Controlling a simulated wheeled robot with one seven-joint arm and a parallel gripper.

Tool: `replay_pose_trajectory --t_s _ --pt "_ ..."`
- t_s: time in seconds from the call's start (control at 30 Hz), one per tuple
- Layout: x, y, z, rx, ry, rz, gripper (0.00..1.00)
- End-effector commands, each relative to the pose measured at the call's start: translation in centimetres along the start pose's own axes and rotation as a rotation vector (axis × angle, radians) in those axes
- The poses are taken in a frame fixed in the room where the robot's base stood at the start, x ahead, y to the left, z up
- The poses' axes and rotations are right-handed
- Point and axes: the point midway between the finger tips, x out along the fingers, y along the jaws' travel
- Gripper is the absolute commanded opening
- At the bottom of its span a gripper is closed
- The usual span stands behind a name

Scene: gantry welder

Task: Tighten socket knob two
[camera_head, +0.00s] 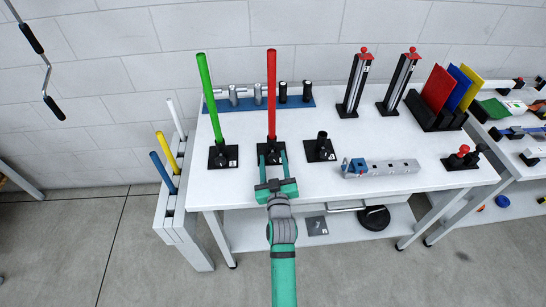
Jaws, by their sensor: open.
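A tall red rod (271,95) stands upright in the middle black socket (271,143) on the white table, which I take as socket two by its place in the row. Its number is too small to read and its knob cannot be made out behind my gripper. My gripper (272,150) is open, with its two green fingers pointing away toward the table's back. The fingers appear on either side of this socket's lower part and base. Whether they touch it cannot be told.
A green rod (209,95) stands in the left socket (222,155). An empty black socket (321,148) is at the right. A grey block (385,168) with a blue part lies farther right. Several cylinders stand on a blue strip (240,105) behind.

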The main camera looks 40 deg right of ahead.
Motion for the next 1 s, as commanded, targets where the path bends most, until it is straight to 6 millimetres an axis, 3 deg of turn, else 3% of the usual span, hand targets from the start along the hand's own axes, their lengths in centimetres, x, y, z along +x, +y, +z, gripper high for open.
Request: replay_pose_trajectory --t_s 0.2,0.53,0.7,1.0 --pt "1.6 0.2 0.0 0.000 0.000 0.003 0.47" --pt "1.8 0.2 0.0 0.000 0.000 0.002 0.47" --pt "1.8 0.1 0.0 0.000 0.000 0.002 0.07" --pt "1.8 0.1 0.0 0.087 0.000 0.002 0.06"
